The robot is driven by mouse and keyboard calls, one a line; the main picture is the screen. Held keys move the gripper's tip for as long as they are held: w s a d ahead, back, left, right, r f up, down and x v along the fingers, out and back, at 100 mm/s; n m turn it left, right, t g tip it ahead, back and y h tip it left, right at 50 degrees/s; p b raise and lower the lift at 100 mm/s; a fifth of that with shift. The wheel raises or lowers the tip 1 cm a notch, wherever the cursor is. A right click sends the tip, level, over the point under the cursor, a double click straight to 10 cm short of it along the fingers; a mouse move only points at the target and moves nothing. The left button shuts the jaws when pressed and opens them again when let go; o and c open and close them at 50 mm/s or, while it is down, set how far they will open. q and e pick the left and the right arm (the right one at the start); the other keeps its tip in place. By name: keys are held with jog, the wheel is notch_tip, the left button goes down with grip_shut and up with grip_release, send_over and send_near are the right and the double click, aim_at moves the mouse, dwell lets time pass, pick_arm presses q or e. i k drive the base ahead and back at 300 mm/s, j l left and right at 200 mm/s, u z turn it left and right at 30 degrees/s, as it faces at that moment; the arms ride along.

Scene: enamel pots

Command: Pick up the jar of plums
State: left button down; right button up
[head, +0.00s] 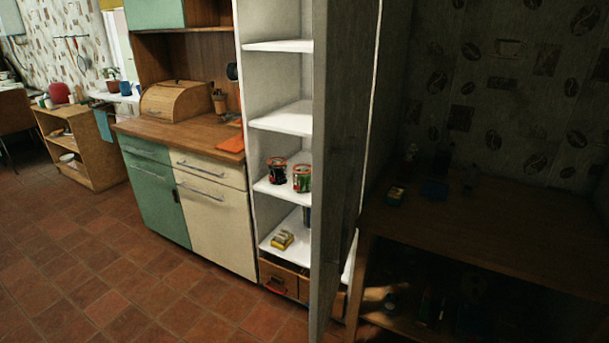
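Two jars with reddish lids stand upright side by side on a middle shelf (263,186) of the open tall white cupboard. The left jar (277,172) is dark with a pale and red label. The right jar (302,179) is green and red. The labels are too small to read, so I cannot tell which, if either, holds plums. Neither of my grippers is in view.
The cupboard's open grey door (345,130) stands to the right of the jars and hides part of the shelves. A yellow box (283,240) lies on the shelf below. A dark wooden table (480,225) is at right. Tiled floor (120,270) is clear at left.

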aim_at(280, 171)
jog(key=i+j+z, duration=0.15)
jog(key=j, duration=0.4)
jog(key=i+j+z, duration=0.15)
jog(key=j, duration=0.35)
jog(key=i+j+z, duration=0.2)
jog(key=j, duration=0.4)
jog(key=j+z, duration=0.15)
jog(key=j, duration=0.4)
jog(key=i+j+z, duration=0.15)
jog(key=j, duration=0.45)
